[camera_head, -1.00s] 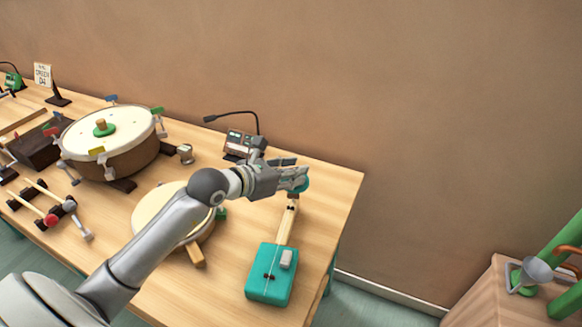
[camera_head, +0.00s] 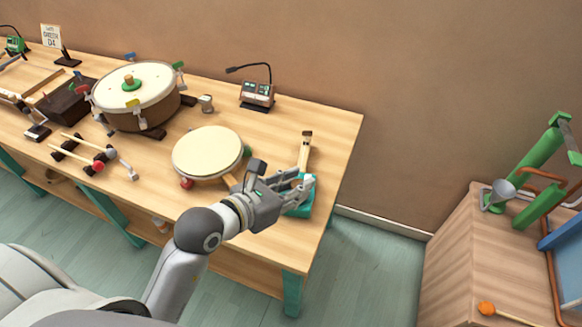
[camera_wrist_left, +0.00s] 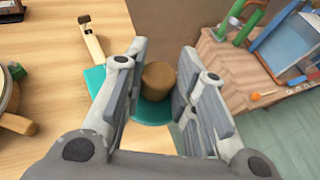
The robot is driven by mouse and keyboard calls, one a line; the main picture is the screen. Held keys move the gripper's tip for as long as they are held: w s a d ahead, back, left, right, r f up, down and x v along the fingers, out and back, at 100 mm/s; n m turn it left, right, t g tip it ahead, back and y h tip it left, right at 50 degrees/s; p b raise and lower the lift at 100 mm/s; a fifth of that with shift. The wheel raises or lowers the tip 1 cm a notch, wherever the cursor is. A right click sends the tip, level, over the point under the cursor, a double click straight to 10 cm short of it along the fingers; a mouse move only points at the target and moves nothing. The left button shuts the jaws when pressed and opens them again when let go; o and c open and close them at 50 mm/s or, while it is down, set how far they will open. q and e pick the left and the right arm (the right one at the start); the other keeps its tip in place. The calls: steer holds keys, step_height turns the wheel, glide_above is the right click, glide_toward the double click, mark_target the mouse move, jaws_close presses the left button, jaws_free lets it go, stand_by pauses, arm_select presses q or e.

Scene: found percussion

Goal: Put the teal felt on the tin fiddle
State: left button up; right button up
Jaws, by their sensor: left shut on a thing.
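The teal felt (camera_wrist_left: 150,112) is a round teal pad with a brown cork-like knob (camera_wrist_left: 158,80). My left gripper (camera_wrist_left: 160,92) is shut on the knob, with the pad below the fingers. The tin fiddle has a teal body (camera_head: 300,209) and a pale wooden neck (camera_head: 305,150) at the right end of the table. In the head view my left gripper (camera_head: 303,187) is over the body and covers part of it; the felt is hidden there. In the wrist view the fiddle body (camera_wrist_left: 94,79) shows partly behind the left finger. I cannot tell whether felt and fiddle touch.
A round frame drum (camera_head: 207,151) lies left of my gripper. A large drum (camera_head: 137,84), mallets (camera_head: 85,144) and a box with a gooseneck (camera_head: 257,94) stand farther left and back. A wooden cabinet (camera_head: 455,250) with green pipes is across the floor gap at right.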

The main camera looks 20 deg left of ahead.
arm_select(q)
steer(key=shift+w+a, duration=0.15)
steer(key=w, duration=0.1)
steer(key=w+a+f, duration=0.1)
steer(key=w, duration=0.1)
steer(key=shift+w+a+f+p, duration=0.1)
steer(key=shift+a+f+p, duration=0.2)
steer(key=w+a+f, duration=0.1)
steer(key=w+f, duration=0.1)
steer(key=w+a+f, duration=0.2)
steer(key=w, duration=0.1)
steer(key=w+a+f, duration=0.1)
steer(key=w+f, duration=0.2)
steer(key=shift+a+f, duration=0.1)
steer(key=shift+a, duration=0.05)
steer(key=shift+w+a+f, duration=0.15)
steer(key=shift+w+f, duration=0.1)
steer(key=shift+f, duration=0.15)
step_height(320, 180, down, 3)
steer(key=shift+w+a+f, duration=0.1)
steer(key=shift+w, duration=0.05)
steer(key=shift+f, duration=0.1)
arm_select(e)
steer(key=shift+w+r, duration=0.3)
steer(key=shift+w, duration=0.25)
steer(key=shift+w+r, duration=0.25)
steer(key=shift+w, duration=0.3)
